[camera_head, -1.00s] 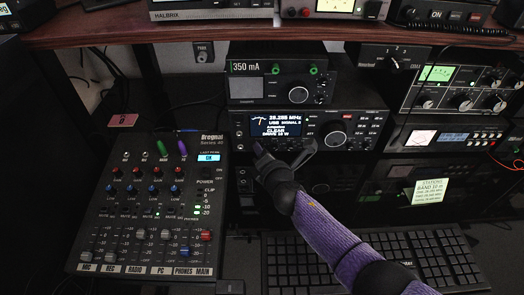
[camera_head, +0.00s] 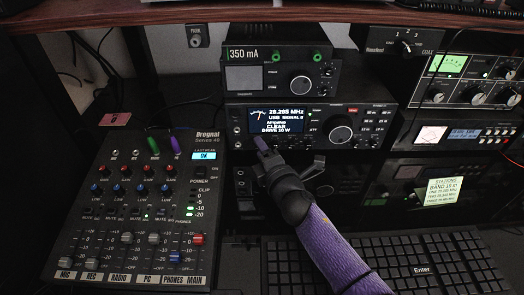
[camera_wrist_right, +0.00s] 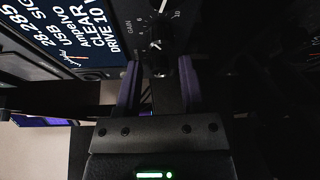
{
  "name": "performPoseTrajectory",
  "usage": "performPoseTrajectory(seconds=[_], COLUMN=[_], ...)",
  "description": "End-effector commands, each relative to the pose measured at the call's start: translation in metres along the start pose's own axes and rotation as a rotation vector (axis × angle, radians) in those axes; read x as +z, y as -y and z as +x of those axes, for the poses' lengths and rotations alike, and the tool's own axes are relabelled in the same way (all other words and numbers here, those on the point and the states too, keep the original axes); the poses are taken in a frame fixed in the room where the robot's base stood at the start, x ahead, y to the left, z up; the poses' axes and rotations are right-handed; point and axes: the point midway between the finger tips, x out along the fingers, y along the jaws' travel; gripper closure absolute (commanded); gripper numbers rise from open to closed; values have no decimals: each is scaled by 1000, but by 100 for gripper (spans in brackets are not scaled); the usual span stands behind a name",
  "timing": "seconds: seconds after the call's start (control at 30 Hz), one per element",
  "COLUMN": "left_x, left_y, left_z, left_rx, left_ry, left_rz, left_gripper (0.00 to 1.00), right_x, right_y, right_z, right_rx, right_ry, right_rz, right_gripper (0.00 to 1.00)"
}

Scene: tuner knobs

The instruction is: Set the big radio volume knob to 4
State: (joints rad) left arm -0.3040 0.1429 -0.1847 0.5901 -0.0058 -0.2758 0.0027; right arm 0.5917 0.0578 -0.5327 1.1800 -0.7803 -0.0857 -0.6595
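The big radio (camera_head: 372,108) stands in the middle of the desk with a lit display and a large round tuning knob (camera_head: 340,130). My right gripper (camera_head: 290,155) is at the lower part of its front, below the display, and hides the small controls there. In the right wrist view my right gripper (camera_wrist_right: 160,88) is open, its two purple fingers apart with nothing clamped between them. A small dark knob (camera_wrist_right: 157,42) with a white mark sits just past the fingertips, near the word GAIN and a 10. Its exact setting is hard to read. My left gripper is not in view.
A mixer (camera_head: 128,195) with knobs and faders stands left. A smaller 350 mA unit (camera_head: 285,55) sits on the radio. More equipment (camera_head: 465,75) stands right.

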Motion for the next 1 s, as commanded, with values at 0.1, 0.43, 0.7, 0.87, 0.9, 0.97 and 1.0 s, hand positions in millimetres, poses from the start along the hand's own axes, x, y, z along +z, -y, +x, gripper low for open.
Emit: performPoseTrajectory(seconds=[0.1,0.43,0.7,0.87,0.9,0.97,1.0], left_x=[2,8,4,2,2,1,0], left_y=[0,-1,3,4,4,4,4], left_z=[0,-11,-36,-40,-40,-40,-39], left_rx=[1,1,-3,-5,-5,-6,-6], left_ry=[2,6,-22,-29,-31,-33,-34], left_rz=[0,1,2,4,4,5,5], left_gripper=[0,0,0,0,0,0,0], right_x=[0,0,1,0,0,0,0], right_y=[0,-3,-4,-1,-1,0,0], right_z=[0,-15,-76,-96,-98,-99,-100], right_rx=[0,0,-1,0,0,0,0], right_ry=[0,0,1,0,0,0,0], right_rz=[-1,-2,-1,-1,-1,-1,-1], right_gripper=[40,40,40,40,40,40,40])
